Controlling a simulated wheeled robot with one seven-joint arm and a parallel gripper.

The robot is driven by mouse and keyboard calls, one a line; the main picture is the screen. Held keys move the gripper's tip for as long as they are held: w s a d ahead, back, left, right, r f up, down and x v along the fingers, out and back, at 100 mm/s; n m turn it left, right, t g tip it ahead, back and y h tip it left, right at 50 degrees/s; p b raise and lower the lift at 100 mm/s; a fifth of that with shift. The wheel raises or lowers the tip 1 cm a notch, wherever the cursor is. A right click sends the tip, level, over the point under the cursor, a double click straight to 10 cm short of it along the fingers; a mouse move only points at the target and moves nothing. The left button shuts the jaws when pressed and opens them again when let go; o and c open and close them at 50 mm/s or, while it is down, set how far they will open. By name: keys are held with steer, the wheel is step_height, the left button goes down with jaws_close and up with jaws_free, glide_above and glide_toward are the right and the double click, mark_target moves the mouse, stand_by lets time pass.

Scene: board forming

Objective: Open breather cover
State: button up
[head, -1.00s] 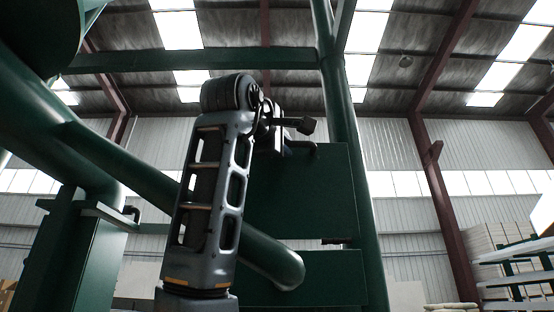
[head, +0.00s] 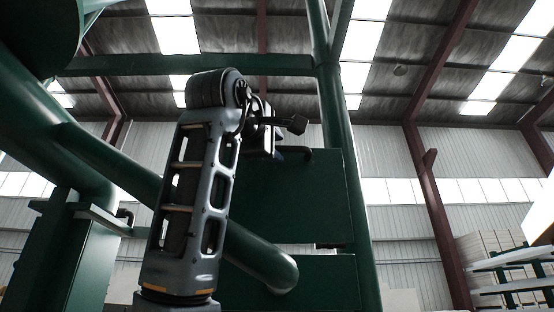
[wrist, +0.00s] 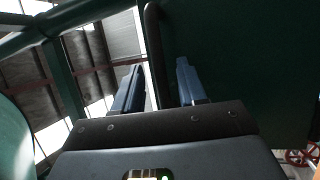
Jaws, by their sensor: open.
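A dark green flat panel (head: 300,205), which looks like the breather cover, stands in the middle of the head view. A dark bent handle (head: 297,153) is at its top edge. In the wrist view the handle (wrist: 153,50) is a dark upright bar beside the green panel face (wrist: 240,60). My gripper (wrist: 160,85) is open, with its two blue-grey fingers apart. The handle's lower part appears in the gap between them; I cannot tell whether it is at fingertip depth. In the head view my gripper is mostly hidden behind my wrist, close to the handle.
A thick green pipe (head: 110,160) crosses diagonally behind my arm. A green post (head: 338,110) stands right of the panel, and a lower green panel (head: 320,280) lies below it. A red valve wheel (wrist: 302,158) shows at lower right of the wrist view. Stacked boards (head: 490,250) are far right.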

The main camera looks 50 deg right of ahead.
steer(key=b+v, duration=0.1)
steer(key=v, duration=0.4)
steer(key=shift+a+f, duration=0.15)
steer(key=shift+a, duration=0.15)
